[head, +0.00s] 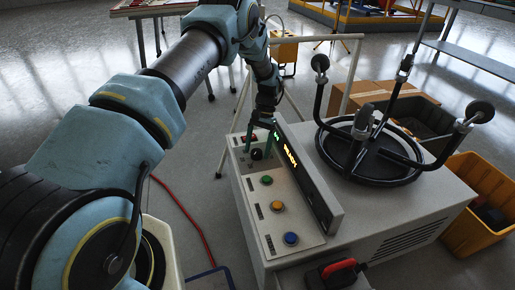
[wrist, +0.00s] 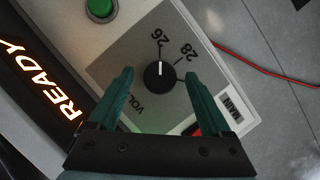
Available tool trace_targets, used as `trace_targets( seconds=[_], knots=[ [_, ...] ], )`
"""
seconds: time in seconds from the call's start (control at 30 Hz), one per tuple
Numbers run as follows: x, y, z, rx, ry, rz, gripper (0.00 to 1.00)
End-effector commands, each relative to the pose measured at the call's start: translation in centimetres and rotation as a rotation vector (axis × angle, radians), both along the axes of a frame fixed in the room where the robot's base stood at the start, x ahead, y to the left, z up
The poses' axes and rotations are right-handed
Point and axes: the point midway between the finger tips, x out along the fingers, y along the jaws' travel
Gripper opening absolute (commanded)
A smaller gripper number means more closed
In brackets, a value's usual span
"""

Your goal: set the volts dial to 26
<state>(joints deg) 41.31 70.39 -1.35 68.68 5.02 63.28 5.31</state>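The volts dial (wrist: 160,75) is a round black knob with a white pointer line, on a light grey panel. In the wrist view the pointer points up, close to the tick under the 26 label (wrist: 158,35); the 28 label (wrist: 187,49) is to its right. The VOLTS lettering is partly hidden by the left finger. My gripper (wrist: 159,76) has its green fingers spread either side of the knob, with a visible gap on both sides. In the head view my gripper (head: 259,149) is over the dial (head: 257,154) at the console's far end.
The console (head: 292,235) carries green, yellow and blue buttons (head: 277,205) and a raised display (head: 305,175) reading READY in the wrist view. A black ring with padded posts (head: 370,155) stands to the right. A red cable (head: 190,220) lies on the floor.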

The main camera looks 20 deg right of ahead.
Motion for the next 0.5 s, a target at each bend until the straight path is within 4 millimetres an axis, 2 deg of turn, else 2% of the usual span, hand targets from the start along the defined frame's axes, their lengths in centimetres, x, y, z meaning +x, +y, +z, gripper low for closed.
trace_targets(
  seconds=[0.27, 0.37, 0.5],
  knots=[
    [0.1, -0.2, 0.5, 0.0, 0.0, 0.0, 0.83],
    [0.5, -0.6, 1.6, -0.002, -0.002, -0.001, 0.83],
    [1.1, -1.4, 4.1, -0.003, -0.003, -0.001, 0.83]
  ],
)
